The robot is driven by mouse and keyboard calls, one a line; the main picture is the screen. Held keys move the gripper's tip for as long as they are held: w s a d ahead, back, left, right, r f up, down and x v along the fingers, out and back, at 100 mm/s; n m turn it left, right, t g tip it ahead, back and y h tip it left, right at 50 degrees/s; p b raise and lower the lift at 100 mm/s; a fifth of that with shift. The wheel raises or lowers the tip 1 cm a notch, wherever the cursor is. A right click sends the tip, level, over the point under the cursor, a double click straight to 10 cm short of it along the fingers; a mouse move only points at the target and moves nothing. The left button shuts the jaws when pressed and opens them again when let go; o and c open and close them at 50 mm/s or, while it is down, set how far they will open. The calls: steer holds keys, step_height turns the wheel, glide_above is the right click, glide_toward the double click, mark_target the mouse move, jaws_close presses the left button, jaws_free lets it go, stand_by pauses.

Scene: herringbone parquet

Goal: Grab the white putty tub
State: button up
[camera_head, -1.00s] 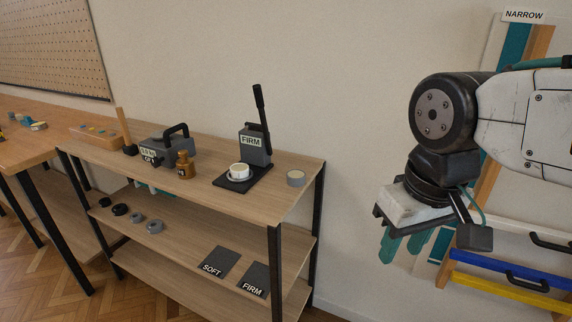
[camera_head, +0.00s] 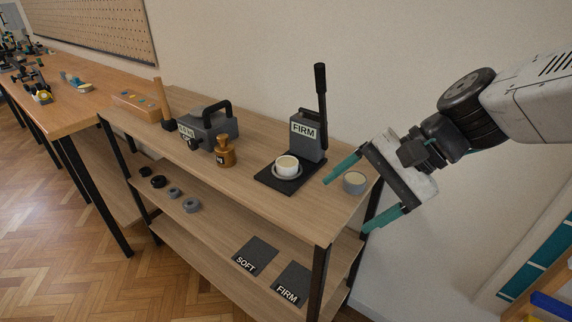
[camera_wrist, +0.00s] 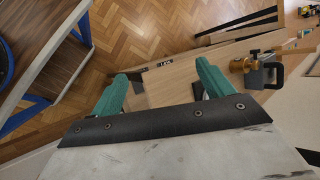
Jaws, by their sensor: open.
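A white tub (camera_head: 287,165) with a pale top sits on a grey ring on the black base (camera_head: 291,179) of the FIRM lever press (camera_head: 307,135), on the top shelf. A smaller grey tub with a tan top (camera_head: 354,183) stands to its right near the shelf's end. My gripper (camera_head: 346,204) is open and empty at that end, its teal fingers apart and pointing left towards the shelf. The grey tub shows between the fingers in the head view; I see no contact. In the wrist view the open fingers (camera_wrist: 161,70) show, but I cannot make out the white tub.
A brass weight (camera_head: 225,151) and a grey block with a handle (camera_head: 208,128) stand left of the press. SOFT (camera_head: 255,256) and FIRM (camera_head: 293,284) cards lie on the shelf below, with several dark rings at its left. The top shelf's front (camera_head: 240,185) is clear.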

steer(key=w+a+f+m+t+y, duration=0.2)
steer(key=w+a+m+y, duration=0.15)
steer(key=w+m, duration=0.45)
steer(key=m+t, duration=0.5)
steer(key=m, duration=0.5)
glide_toward(289, 162)
steer(key=shift+s+a+f+h, duration=0.15)
steer(key=shift+a+h, duration=0.3)
steer(key=shift+a, duration=0.45)
steer(key=shift+w+a+f+m+t, duration=0.35)
steer(key=shift+w+a+f, duration=0.25)
steer(key=shift+w+a, duration=0.2)
steer(key=x, duration=0.5)
steer(key=shift+w+a, duration=0.1)
steer(key=shift+w, duration=0.15)
steer(key=c, duration=1.2)
steer(key=shift+r, duration=0.15)
